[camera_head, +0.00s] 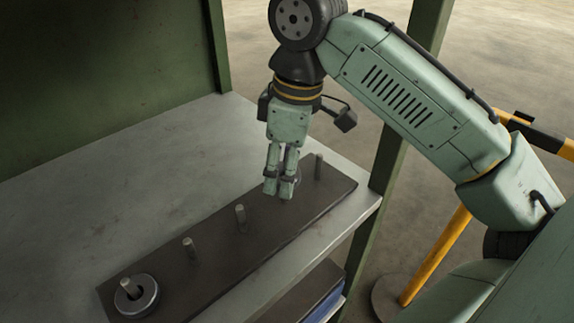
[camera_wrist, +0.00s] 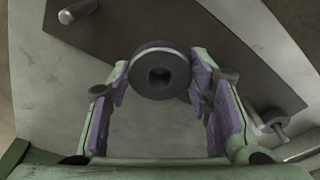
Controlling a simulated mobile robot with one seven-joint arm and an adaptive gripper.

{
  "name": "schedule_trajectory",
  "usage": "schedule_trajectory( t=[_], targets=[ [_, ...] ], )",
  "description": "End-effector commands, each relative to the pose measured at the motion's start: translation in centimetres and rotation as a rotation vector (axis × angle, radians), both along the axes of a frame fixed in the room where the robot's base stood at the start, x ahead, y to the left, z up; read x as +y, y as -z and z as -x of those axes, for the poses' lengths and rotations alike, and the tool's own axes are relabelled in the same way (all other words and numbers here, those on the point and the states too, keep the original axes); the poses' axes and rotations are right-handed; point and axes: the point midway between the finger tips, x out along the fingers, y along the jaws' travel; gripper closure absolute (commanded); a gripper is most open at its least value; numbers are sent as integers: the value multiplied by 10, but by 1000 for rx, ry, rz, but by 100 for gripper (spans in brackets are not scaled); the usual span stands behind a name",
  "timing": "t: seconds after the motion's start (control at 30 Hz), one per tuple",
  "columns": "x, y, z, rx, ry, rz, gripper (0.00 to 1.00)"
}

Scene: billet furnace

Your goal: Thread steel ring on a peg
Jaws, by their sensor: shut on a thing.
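My gripper (camera_head: 279,188) points down over the far half of a dark peg board (camera_head: 215,262). It is shut on a dark steel ring (camera_wrist: 160,70), held between the fingertips in the wrist view; the fingers hide most of it in the head view. Bare upright pegs stand on the board: one (camera_head: 318,166) just right of the gripper, one (camera_head: 240,217) to its left, and one (camera_head: 189,247) further left. The near-left end peg (camera_head: 126,285) has another ring (camera_head: 149,294) around it. Whether a peg stands behind the gripper is hidden.
The board lies on a grey bench top (camera_head: 120,190). A green post (camera_head: 388,150) rises at the bench's right edge, and a green panel (camera_head: 100,70) stands behind. A yellow railing (camera_head: 437,255) is to the right. The bench left of the board is clear.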

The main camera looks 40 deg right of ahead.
Motion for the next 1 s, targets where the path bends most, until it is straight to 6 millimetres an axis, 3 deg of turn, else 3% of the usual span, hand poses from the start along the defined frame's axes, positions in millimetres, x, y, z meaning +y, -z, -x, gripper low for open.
schedule_trajectory(
  t=[0.4, 0.43, 0.77, 1.0],
  targets=[
    [0, 2, -2, -1, 0, 1, 100],
    [0, 2, -2, 0, 0, 0, 53],
    [0, 2, -2, 0, 0, 0, 31],
    [0, 3, -1, 1, 0, 0, 30]
  ],
)
